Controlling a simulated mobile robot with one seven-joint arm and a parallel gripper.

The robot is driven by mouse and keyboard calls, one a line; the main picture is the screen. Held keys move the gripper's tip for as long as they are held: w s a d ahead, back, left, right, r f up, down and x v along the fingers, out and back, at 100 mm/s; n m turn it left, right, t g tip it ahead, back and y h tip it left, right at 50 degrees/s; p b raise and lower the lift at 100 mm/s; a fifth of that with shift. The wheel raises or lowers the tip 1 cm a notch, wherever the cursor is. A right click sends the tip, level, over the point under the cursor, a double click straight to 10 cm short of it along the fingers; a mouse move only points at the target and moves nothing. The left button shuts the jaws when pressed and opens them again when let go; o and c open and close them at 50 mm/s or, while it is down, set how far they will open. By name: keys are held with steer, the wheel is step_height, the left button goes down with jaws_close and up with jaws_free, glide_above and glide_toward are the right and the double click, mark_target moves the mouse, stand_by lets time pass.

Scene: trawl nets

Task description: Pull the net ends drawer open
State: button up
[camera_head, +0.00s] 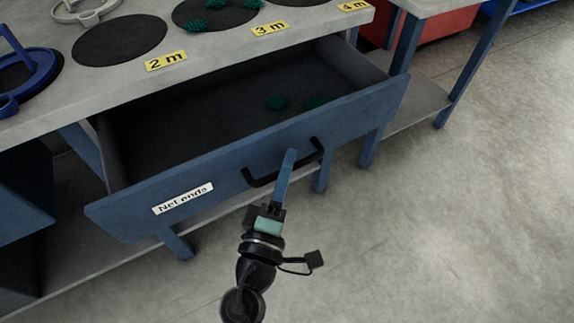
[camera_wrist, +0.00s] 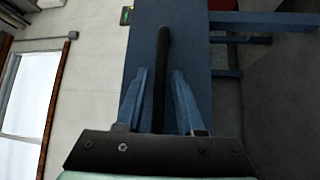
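The blue drawer labelled "Net ends" (camera_head: 150,203) is pulled out from under the worktop in the head view, and its dark inside shows. In the wrist view the handle (camera_wrist: 162,50) runs between the two fingers of my gripper (camera_wrist: 160,75), with a small gap seen on each side. The gripper looks open around the bar.
The grey worktop (camera_head: 210,65) above carries dark round mats, green net pieces, a blue ring-shaped object (camera_head: 30,80) and yellow length labels. A red bin (camera_head: 440,35) stands behind at the right. The concrete floor (camera_head: 450,210) in front and to the right is clear.

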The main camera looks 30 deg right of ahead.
steer(key=shift+o, duration=0.4)
steer(key=v, duration=1.3)
steer(key=shift+f, duration=0.1)
